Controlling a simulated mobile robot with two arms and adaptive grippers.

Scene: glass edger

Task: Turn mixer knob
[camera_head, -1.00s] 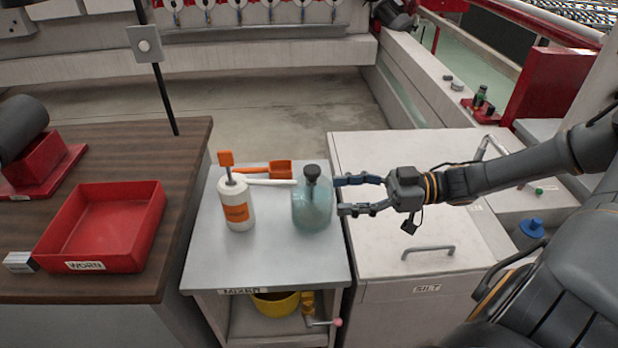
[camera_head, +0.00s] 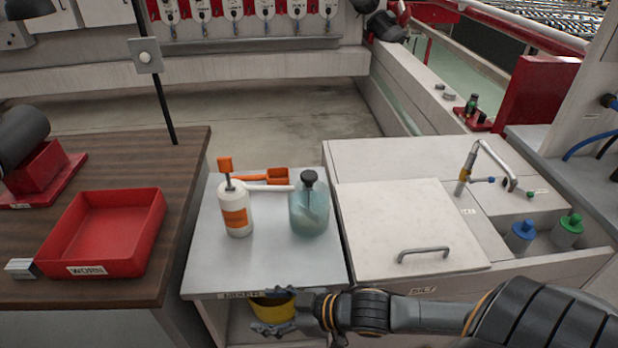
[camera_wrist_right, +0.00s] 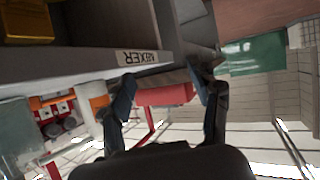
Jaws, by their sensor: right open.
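The mixer stand is a grey metal table (camera_head: 265,265) with a MIXER label on its front edge; this label (camera_wrist_right: 138,57) appears upside down in the right wrist view. A yellow bowl (camera_head: 278,312) sits on its lower shelf and shows partly at top left of the right wrist view (camera_wrist_right: 28,22). My right gripper (camera_head: 258,311) is open, its fingers pointing left, in front of the bowl and below the label. It is also open in the right wrist view (camera_wrist_right: 168,82), with nothing visibly gripped. The mixer knob is not visible now. My left gripper is out of view.
A red WORN tray (camera_head: 105,230) lies on the wooden bench at left. The handled SILT lid (camera_head: 400,225) is right, above my arm.

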